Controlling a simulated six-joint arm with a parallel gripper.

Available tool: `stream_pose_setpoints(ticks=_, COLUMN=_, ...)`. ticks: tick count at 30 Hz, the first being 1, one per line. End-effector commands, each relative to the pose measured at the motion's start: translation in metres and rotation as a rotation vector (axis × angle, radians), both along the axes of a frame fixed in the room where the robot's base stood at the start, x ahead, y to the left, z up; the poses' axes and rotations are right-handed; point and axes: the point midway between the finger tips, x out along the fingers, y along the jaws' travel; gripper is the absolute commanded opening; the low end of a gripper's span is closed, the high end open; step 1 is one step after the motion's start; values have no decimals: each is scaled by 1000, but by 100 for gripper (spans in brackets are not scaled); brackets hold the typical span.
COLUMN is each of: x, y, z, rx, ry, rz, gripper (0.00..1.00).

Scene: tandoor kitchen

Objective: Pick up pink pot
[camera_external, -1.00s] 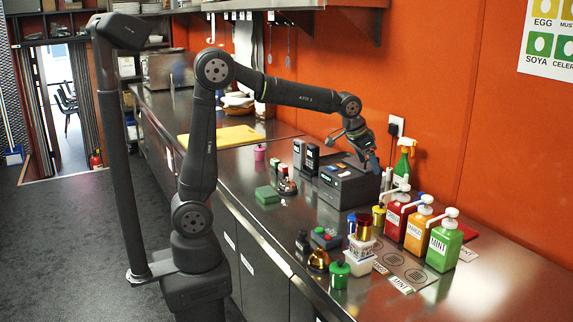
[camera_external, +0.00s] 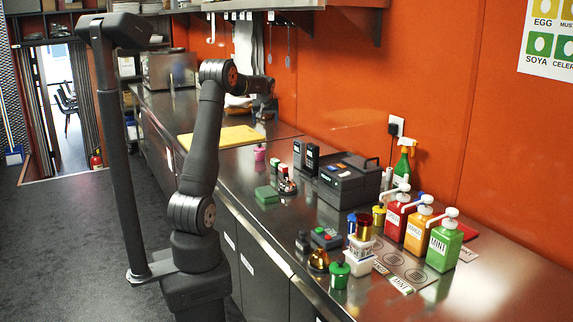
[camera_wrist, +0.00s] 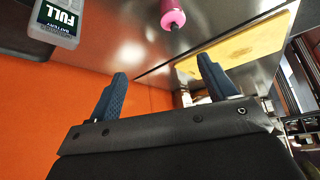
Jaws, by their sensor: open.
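The pink pot (camera_external: 259,153) is small and stands on the steel counter (camera_external: 400,303) just in front of the yellow board. It also shows at the top of the wrist view, where the pink pot (camera_wrist: 172,16) is partly cut off by the edge. My gripper (camera_wrist: 161,72) is open and empty, with its two blue fingers spread apart. The pot lies beyond the fingertips and is not between them. In the external view the end of my arm is up behind the pot, near the wall, and its fingers are hard to make out.
A yellow board (camera_external: 222,137) lies beyond the pot. A green block (camera_external: 267,195), a bell (camera_external: 286,184) and black battery packs (camera_external: 312,158) stand nearby, with a dark charger box (camera_external: 349,180) to the right. Sauce bottles (camera_external: 418,230) stand farther right.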

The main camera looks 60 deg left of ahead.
Motion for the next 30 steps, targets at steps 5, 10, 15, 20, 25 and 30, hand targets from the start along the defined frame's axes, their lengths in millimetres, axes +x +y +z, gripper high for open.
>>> stream_pose_setpoints(ticks=5, x=-23, y=30, z=-31, rx=2, ry=-3, rz=70, gripper=77)
stream_pose_setpoints(ticks=10, x=-21, y=33, z=-57, rx=6, ry=-6, rz=68, gripper=77)
stream_pose_setpoints(ticks=15, x=-14, y=48, z=-82, rx=6, ry=-5, rz=67, gripper=77)
stream_pose_setpoints(ticks=20, x=-7, y=63, z=-109, rx=4, ry=-5, rz=66, gripper=77)
stream_pose_setpoints(ticks=25, x=-1, y=79, z=-135, rx=5, ry=-4, rz=66, gripper=77)
stream_pose_setpoints(ticks=30, x=3, y=88, z=-150, rx=6, ry=-6, rz=66, gripper=77)
